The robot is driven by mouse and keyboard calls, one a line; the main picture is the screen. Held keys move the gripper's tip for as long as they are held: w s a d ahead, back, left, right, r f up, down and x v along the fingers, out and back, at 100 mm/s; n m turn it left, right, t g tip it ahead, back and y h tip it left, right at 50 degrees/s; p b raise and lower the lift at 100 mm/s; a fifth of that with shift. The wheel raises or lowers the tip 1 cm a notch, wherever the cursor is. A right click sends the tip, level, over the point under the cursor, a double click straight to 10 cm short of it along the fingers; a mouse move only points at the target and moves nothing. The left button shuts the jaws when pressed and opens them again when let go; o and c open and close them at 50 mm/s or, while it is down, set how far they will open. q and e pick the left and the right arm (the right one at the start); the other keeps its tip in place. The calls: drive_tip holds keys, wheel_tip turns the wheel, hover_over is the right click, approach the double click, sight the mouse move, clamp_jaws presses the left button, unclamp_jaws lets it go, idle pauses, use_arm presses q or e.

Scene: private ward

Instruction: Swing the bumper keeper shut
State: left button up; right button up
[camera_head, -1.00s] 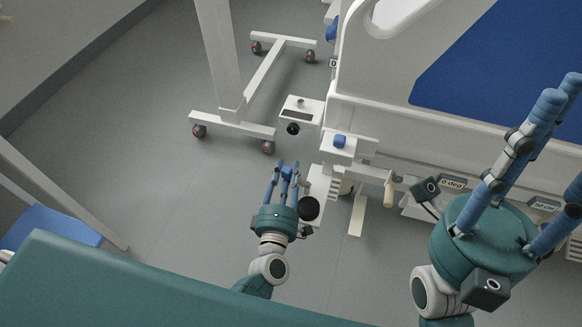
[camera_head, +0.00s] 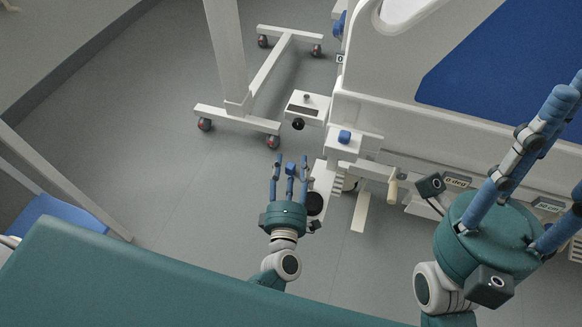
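At the bed's near corner, a white bracket (camera_head: 308,107) with a dark slot and a black round knob sticks out to the left. A white block with a blue knob (camera_head: 344,137) sits beside it on the bed corner. I cannot tell for sure which of these parts is the bumper keeper. My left gripper (camera_head: 289,166) is open and empty, its blue fingers spread and pointing toward the bed end, below the bracket and apart from it. My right gripper (camera_head: 548,150) is open and empty in the right foreground, hiding part of the bed side.
The white bed (camera_head: 400,105) with a blue mattress (camera_head: 495,65) fills the upper right. A wheeled white stand (camera_head: 235,118) is left of the bed corner. A blue-seated chair (camera_head: 50,212) is at left. Grey floor (camera_head: 150,130) between them is clear.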

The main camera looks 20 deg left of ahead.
use_arm(q)
drive_tip(key=s+d, duration=0.2)
drive_tip(key=s, duration=1)
drive_tip(key=shift+w+d, duration=0.1)
